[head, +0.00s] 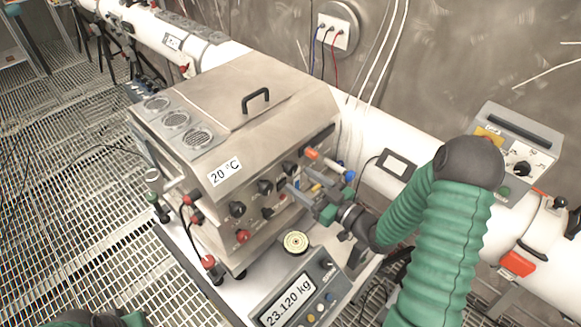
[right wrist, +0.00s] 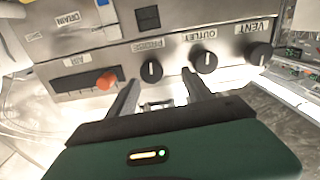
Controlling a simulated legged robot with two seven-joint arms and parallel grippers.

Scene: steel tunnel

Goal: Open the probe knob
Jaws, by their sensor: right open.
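The probe knob (right wrist: 152,71) is a round black knob with a white pointer line, on the front panel of the steel box in the right wrist view. A small label above it is blurred. The pointer line stands about upright in that view. My right gripper (right wrist: 160,78) is open, with its dark fingers reaching toward the panel and the knob between them in the picture. I cannot tell whether they touch it. In the head view, my right gripper (head: 302,192) is at the box's front, near the probe knob (head: 290,168). My left gripper is not in view.
The outlet knob (right wrist: 204,61) is close beside the right finger, with the vent knob (right wrist: 259,54) further right. An orange lever (right wrist: 106,80) is to the left. A scale display (head: 288,302) and a round brass weight (head: 295,242) are below the panel.

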